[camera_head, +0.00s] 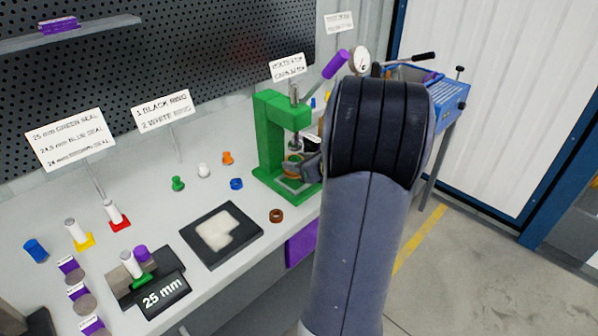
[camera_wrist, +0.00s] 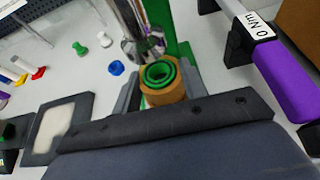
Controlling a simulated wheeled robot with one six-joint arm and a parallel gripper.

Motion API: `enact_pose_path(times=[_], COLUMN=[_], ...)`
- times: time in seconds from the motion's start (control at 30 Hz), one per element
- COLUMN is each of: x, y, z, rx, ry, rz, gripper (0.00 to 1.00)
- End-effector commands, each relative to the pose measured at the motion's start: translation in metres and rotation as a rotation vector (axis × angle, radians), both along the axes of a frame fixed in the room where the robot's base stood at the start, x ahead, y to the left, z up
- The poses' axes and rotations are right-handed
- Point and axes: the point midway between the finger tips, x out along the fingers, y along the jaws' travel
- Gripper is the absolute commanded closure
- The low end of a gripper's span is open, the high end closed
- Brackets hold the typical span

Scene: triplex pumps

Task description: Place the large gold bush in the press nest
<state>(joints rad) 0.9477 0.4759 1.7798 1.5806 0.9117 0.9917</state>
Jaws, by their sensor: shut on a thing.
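The green press (camera_head: 265,140) stands at the back right of the bench, with a purple-handled lever on top. The large gold bush (camera_head: 293,159) is inside the press frame, above its base. My gripper (camera_head: 304,166) reaches in from the right and is shut on it. In the wrist view the bush (camera_wrist: 154,98) sits between my two fingers (camera_wrist: 162,88), with green rings inside its bore. The press ram (camera_wrist: 140,45) shows just beyond the bush. The nest is hidden, so I cannot tell whether the bush touches it.
A black tray with a pale pad (camera_head: 216,230) lies left of the press. A brown ring (camera_head: 276,215), a blue ring (camera_head: 236,184) and small green, white and orange parts stand nearby. A purple-handled tool (camera_wrist: 280,80) lies at right in the wrist view.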

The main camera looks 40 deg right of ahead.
Motion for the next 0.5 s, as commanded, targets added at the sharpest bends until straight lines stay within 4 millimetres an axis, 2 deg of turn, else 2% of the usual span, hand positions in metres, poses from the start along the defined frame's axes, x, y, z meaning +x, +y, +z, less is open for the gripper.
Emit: enact_pose_path(times=[0.03, 0.27, 0.5], x=[-0.001, -0.002, -0.002], y=[0.000, 0.000, 0.000], z=[-0.009, -0.032, -0.034], rx=[0.005, 0.003, 0.002], ry=[0.002, 0.002, 0.000], rz=[-0.002, 0.000, -0.001], gripper=[0.86, 0.86, 0.86])
